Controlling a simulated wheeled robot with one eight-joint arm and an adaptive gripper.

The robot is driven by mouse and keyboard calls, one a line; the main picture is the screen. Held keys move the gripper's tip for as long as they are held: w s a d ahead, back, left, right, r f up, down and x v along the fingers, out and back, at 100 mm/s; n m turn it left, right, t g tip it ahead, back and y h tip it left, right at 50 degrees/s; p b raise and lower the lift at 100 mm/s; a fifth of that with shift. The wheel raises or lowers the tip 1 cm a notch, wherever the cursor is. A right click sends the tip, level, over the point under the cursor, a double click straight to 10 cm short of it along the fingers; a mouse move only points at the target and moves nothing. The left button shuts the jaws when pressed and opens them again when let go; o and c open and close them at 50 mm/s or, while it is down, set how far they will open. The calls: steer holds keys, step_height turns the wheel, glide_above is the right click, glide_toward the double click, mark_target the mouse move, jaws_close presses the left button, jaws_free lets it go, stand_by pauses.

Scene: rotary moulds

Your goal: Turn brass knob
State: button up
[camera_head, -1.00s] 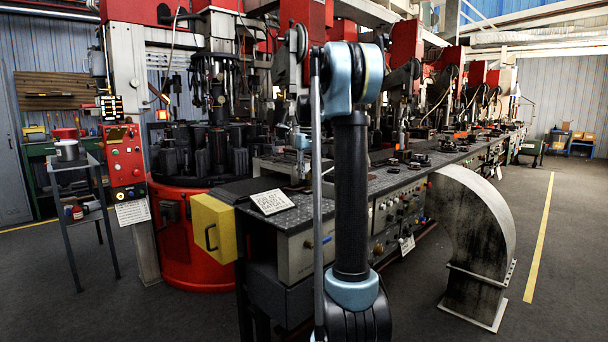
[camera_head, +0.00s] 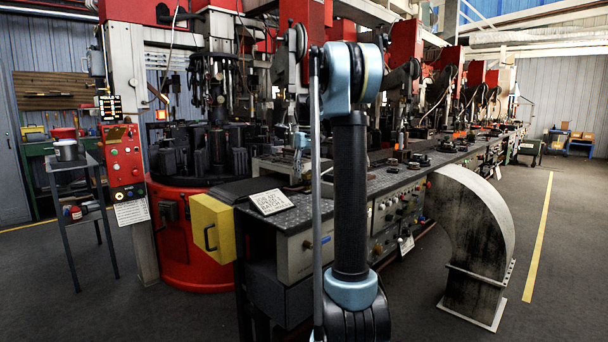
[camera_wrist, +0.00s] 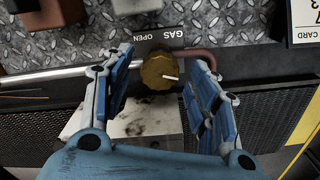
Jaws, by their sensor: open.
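The brass knob (camera_wrist: 159,72) is a round, dull gold knob in the middle of the wrist view. A short white pointer mark on it points to the right. An upside-down "GAS OPEN" label (camera_wrist: 165,36) is just above it. My gripper (camera_wrist: 161,55) is open, with one blue finger on each side of the knob and visible gaps between the fingers and the knob. I cannot tell the depth between fingertips and knob. In the head view the knob cannot be made out, and my own arm blocks part of the bench.
A steel pipe (camera_wrist: 50,74) runs left of the knob and a reddish pipe (camera_wrist: 200,56) right of it. Diamond plate (camera_wrist: 235,20) lies above, with a white card (camera_wrist: 306,22) at top right. In the head view, a yellow box (camera_head: 213,228) is on the bench end.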

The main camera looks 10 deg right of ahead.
step_height(320, 180, up, 12)
steer(key=shift+f, duration=0.2)
stand_by(0.4)
